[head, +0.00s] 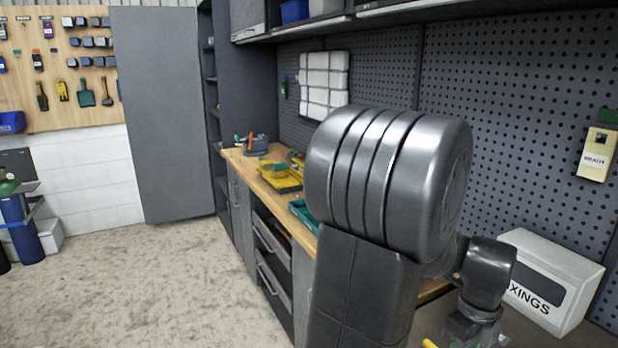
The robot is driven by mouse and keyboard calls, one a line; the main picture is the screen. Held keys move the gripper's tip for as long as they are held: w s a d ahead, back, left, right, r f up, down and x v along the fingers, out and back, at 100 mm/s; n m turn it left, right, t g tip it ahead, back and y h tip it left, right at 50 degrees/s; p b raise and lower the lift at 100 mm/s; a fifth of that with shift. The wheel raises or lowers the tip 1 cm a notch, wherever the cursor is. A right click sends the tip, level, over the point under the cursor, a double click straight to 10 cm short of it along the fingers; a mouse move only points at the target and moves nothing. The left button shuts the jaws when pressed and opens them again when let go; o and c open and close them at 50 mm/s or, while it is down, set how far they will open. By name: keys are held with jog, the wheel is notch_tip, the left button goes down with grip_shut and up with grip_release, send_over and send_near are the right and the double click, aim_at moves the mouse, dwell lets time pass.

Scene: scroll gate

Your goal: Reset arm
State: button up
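My own arm (385,180) fills the middle and right foreground of the head view, with a large dark grey rounded joint on top of an upright link. A smaller dark joint of my arm (487,270) shows behind it at the lower right. My gripper is not in view, so its fingers and anything in them cannot be seen. The arm hides part of the workbench.
A wooden-topped workbench (240,160) with drawers runs along the right wall, carrying yellow tools (280,180) and a white box (548,280). Pegboard and overhead cabinets stand above it. A tall grey panel (160,115) stands at the back. The floor (160,285) at left is clear.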

notch_tip(320, 180, down, 4)
jog(key=shift+d+r, duration=0.1)
dwell(0.4)
notch_tip(320, 180, up, 14)
notch_tip(320, 180, down, 14)
jog(key=shift+w+d+n, duration=0.15)
jog(key=shift+d+n, duration=0.1)
jog(key=shift+n, duration=0.25)
jog(key=shift+w+d+n, duration=0.2)
jog(key=shift+d+n, duration=0.05)
jog(key=shift+n, duration=0.25)
jog(key=shift+r, duration=0.1)
